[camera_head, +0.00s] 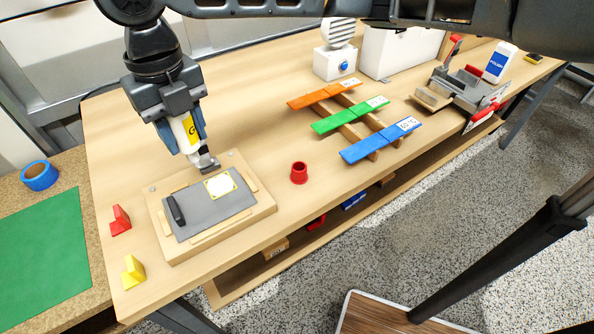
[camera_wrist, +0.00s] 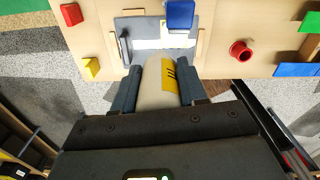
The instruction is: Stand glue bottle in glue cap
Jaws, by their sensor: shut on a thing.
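My gripper (camera_head: 184,138) is shut on the glue bottle (camera_head: 190,131), a white bottle with a yellow label. In the wrist view the bottle (camera_wrist: 160,85) lies between the two fingers (camera_wrist: 158,88). In the head view it is held tilted above the wooden fixture, with its lower end downward. A grey piece (camera_head: 207,163) shows at that end; I cannot tell whether it belongs to the bottle. The glue cap (camera_head: 299,173), a red open-topped cup, stands on the table right of the fixture, apart from the bottle. It also shows in the wrist view (camera_wrist: 240,51).
The wooden fixture (camera_head: 262,206) holds a grey plate (camera_head: 200,221) with a white patch (camera_head: 220,185). Red (camera_head: 120,220) and yellow (camera_head: 133,272) blocks stand to its left. Orange, green and blue strips (camera_head: 352,121) lie right of the cap. The table around the cap is clear.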

